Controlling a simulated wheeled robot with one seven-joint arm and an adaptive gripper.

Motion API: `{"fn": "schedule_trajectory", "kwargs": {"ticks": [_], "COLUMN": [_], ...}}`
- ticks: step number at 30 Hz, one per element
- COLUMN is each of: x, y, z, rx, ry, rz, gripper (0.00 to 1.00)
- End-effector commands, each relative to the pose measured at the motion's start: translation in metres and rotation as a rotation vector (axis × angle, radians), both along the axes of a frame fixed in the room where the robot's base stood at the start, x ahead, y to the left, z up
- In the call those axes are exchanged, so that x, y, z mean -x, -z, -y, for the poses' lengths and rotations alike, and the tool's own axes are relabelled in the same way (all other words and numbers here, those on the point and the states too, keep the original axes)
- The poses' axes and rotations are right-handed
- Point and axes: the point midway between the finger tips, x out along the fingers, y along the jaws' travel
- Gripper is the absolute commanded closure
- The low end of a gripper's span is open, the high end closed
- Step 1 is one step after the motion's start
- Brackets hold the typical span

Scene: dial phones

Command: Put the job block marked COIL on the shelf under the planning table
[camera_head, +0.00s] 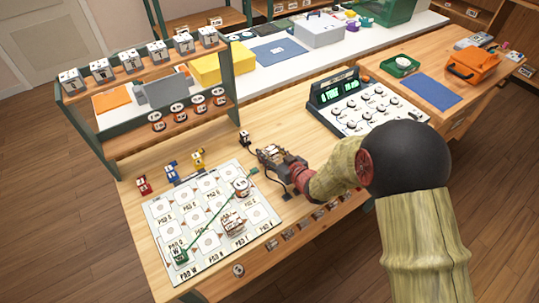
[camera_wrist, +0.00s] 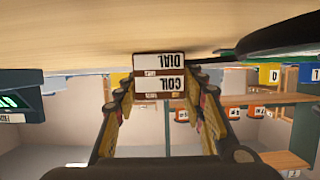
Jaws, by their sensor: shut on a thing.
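The wrist picture is upside down. In it my gripper (camera_wrist: 165,100) is closed around a brown block with a white label reading COIL (camera_wrist: 160,84). A second label reading DIAL (camera_wrist: 160,62) sits against it on the tabletop side; I cannot tell whether it is a separate block. In the head view my gripper (camera_head: 270,157) is low over the wooden table (camera_head: 180,155), to the right of the pad board's upper right corner; what it holds is not clear there. I cannot make out a shelf under a table that is surely the planning table's.
The white pad board (camera_head: 180,215) bears a pale brown-and-white stack (camera_head: 232,222), a round white piece (camera_head: 242,187) and a green piece (camera_head: 180,256). Small red, blue and yellow pieces stand behind it. A green-framed rack (camera_head: 140,135) and a keypad console (camera_head: 365,105) flank my gripper.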

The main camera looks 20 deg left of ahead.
Motion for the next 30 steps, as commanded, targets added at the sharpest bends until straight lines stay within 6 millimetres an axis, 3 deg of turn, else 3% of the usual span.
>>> {"fn": "schedule_trajectory", "kwargs": {"ticks": [4, 14, 20, 28, 30], "x": [0.000, 0.000, 0.001, 0.038, 0.052], "y": [0.000, -0.011, -0.040, -0.098, -0.104], "z": [0.000, 0.000, 0.001, 0.034, 0.047], "rx": [0.000, -0.001, -0.001, -0.001, 0.000], "ry": [0.000, 0.000, 0.000, 0.002, 0.004], "rz": [0.000, 0.002, 0.002, 0.003, -0.001], "gripper": [0.90, 0.90, 0.90, 0.90, 0.90]}}
